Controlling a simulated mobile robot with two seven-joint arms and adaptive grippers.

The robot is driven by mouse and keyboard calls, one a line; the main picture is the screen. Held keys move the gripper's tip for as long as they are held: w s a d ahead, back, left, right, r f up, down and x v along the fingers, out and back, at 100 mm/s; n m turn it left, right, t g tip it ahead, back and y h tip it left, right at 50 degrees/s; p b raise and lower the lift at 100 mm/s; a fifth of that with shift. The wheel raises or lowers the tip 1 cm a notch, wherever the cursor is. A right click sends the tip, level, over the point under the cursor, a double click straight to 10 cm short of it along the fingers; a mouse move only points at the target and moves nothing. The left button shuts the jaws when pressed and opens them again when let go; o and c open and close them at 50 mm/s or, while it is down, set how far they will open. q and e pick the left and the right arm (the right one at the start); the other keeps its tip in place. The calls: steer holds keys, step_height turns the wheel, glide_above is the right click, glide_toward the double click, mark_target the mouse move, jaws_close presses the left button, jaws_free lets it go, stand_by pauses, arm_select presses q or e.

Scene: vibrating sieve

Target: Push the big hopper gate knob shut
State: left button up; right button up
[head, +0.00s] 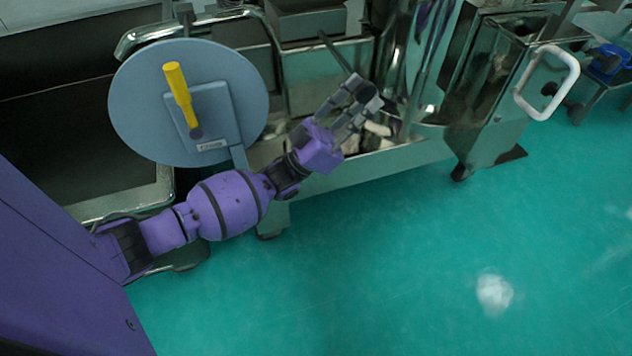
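My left gripper (366,92) reaches in from the left over the edge of the steel machine. Its two grey fingers stand apart, and I see nothing held between them. A thin dark rod (333,52) runs down toward the fingertips from the upper left. I cannot tell whether it touches them. The hopper gate knob cannot be clearly picked out; it may be hidden by the fingers. A polished steel hopper body (425,65) stands just right of the gripper. My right gripper is not in view.
A round grey-blue disc (235,85) with a yellow handle (177,88) is beside my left arm. A white looped handle (548,84) is on the machine at right. A blue object (606,60) sits at the far right. The green floor (420,270) in front is clear.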

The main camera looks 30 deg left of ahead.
arm_select(q)
steer(key=s+d+f+n+g+y, duration=0.1)
steer(key=s+f+y, duration=0.3)
steer(key=s+f, duration=0.4)
steer(key=s+d+f+n+g+y+p, duration=0.1)
steer(key=s+d+f+n+y, duration=0.1)
steer(key=s+f, duration=0.6)
step_height(320, 180, down, 5)
steer(key=n+y, duration=0.1)
steer(key=y, duration=0.1)
steer(key=shift+d+f+n+g+y, duration=0.15)
steer(key=shift+d+n+g+y, duration=0.15)
steer(key=shift+n+y, duration=0.1)
steer(key=shift+s, duration=0.1)
